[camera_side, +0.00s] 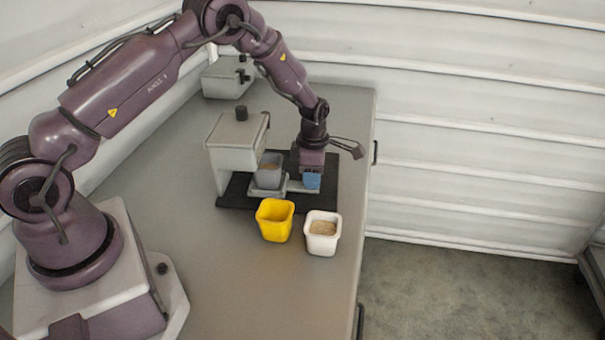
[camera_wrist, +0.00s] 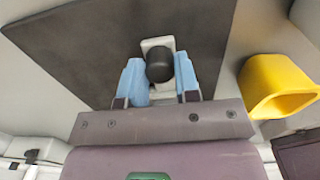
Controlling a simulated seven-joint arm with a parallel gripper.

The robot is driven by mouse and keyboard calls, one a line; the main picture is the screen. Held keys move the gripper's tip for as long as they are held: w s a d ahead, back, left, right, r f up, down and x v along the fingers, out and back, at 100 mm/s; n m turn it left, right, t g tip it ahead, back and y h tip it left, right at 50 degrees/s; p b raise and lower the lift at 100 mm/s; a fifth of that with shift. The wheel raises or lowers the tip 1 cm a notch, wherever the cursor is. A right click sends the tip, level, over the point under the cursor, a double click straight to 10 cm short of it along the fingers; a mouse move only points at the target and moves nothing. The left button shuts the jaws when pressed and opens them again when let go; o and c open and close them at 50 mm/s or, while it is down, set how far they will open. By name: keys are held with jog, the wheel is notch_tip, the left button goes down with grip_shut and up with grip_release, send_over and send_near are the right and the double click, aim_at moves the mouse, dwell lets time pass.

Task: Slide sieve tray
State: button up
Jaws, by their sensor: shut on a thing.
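The sieve tray (camera_side: 298,188) is a flat light grey slide lying on a black base (camera_side: 233,200), running from below the grey cup towards my gripper. Its pale end (camera_wrist: 157,44) carries a black knob (camera_wrist: 159,67) in the wrist view. My gripper (camera_wrist: 159,78) has its blue fingers on both sides of this knob, shut on it. In the side view my gripper (camera_side: 312,182) is low over the right part of the base and hides the knob. A pale grey hopper box (camera_side: 234,155) with a black top knob stands on the left.
A grey cup (camera_side: 268,177) with brownish contents stands beside the hopper. A yellow cup (camera_side: 275,222) and a white cup (camera_side: 322,243) with beige grains stand in front of the base. Another grey box (camera_side: 222,82) is at the back. The table's right edge is close.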

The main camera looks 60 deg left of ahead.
jog(key=shift+w+d, duration=0.6)
jog(key=shift+w, duration=0.15)
jog(key=shift+w+d, duration=0.55)
jog(key=shift+w, duration=0.2)
jog(key=o, duration=0.6)
notch_tip(320, 180, up, 7)
